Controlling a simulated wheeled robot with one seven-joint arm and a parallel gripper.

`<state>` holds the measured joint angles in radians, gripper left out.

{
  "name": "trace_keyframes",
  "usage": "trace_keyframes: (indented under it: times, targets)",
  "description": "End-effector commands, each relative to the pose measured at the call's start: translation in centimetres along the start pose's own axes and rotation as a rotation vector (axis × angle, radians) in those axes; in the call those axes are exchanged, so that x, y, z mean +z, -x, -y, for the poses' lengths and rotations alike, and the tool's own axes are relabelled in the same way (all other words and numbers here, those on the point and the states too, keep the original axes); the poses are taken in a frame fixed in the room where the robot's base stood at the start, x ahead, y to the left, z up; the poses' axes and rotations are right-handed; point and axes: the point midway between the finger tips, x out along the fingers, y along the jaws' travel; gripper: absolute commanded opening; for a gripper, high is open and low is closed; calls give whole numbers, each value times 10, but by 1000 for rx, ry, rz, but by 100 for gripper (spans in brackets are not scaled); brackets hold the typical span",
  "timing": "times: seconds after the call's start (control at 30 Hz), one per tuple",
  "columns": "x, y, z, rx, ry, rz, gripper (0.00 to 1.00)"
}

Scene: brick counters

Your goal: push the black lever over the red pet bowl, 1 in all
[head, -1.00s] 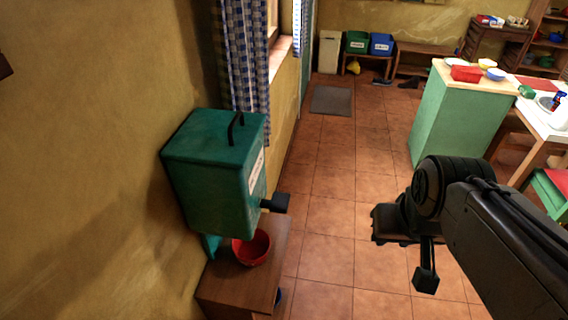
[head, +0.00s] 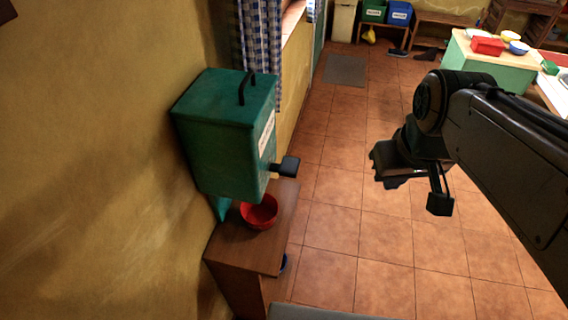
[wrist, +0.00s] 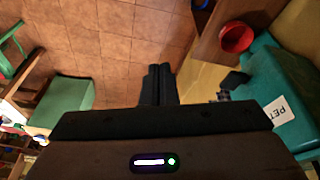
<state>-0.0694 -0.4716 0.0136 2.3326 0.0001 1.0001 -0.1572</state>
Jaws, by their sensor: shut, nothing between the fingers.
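The green dispenser box (head: 222,135) with a black handle on its lid hangs at the left wall in the head view. The black lever (head: 286,167) sticks out from its front, low down, to the right. The red pet bowl (head: 259,212) sits on the wooden bench below the dispenser, under the lever. In the wrist view, the bowl (wrist: 236,37), the dark lever (wrist: 234,80) and the dispenser (wrist: 275,88) are at the right. My gripper (wrist: 160,70) is shut and empty, its fingers together, left of the lever and apart from it.
Open tiled floor (head: 335,215) lies between bench and arm. A green counter (head: 480,70) stands at the back right.

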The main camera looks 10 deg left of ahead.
Motion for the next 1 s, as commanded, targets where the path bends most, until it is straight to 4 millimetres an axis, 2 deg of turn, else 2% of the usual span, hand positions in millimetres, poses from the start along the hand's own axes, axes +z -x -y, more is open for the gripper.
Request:
trace_keyframes:
  times: [0.1,0.3,0.6,0.8,1.0]
  targets:
    - [-33,0,15,-24,181,36,0]
    - [-84,4,46,-70,490,94,0]
    - [-146,-1,109,-151,939,166,0]
    - [-168,-5,144,-195,1151,195,0]
    - [-176,-6,158,-215,1240,208,0]
